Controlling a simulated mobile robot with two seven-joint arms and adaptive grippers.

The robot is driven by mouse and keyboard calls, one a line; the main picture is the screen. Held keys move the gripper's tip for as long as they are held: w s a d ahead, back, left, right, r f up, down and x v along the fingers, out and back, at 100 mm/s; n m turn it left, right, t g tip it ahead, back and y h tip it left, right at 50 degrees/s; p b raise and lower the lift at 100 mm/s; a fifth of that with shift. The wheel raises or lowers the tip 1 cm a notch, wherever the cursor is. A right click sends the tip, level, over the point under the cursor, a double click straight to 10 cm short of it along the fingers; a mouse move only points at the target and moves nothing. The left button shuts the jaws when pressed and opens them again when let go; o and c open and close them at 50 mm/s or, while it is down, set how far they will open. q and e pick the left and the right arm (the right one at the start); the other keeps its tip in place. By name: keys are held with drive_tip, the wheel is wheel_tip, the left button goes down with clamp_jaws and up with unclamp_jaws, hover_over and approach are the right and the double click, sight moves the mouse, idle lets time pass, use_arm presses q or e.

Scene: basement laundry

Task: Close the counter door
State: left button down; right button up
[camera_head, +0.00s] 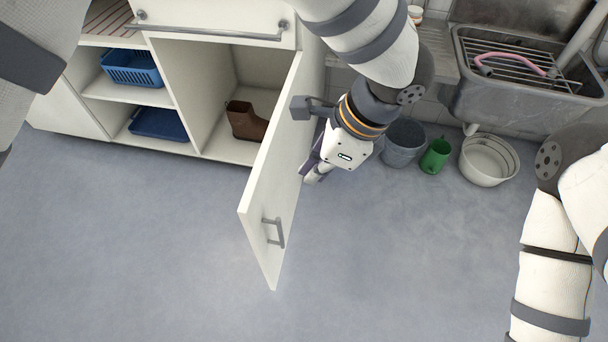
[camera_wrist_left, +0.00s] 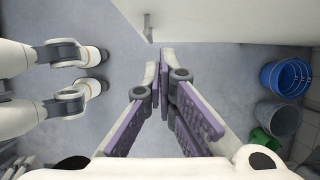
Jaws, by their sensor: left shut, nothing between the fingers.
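The white counter door (camera_head: 272,175) stands wide open, sticking out from the cabinet front, with a grey bar handle (camera_head: 273,232) near its free edge. My left gripper (camera_head: 314,176) is on the door's right-hand, outer side, low beside the panel and partly hidden by its own wrist. In the left wrist view the left gripper's purple-padded fingers (camera_wrist_left: 161,78) are together and empty. The door (camera_wrist_left: 235,20) fills the top of that view, with its handle (camera_wrist_left: 148,27) just beyond the fingertips. Whether the gripper touches the door I cannot tell. My right gripper is out of view.
The open cabinet holds a brown boot (camera_head: 246,121); blue baskets (camera_head: 132,68) sit on the shelves to its left. A grey bucket (camera_head: 402,143), green pot (camera_head: 435,155) and white basin (camera_head: 488,160) stand under the sink (camera_head: 520,107). The floor in front is clear.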

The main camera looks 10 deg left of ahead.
use_arm(q)
drive_tip(key=a+f, duration=0.7)
drive_tip(key=shift+f, duration=0.1)
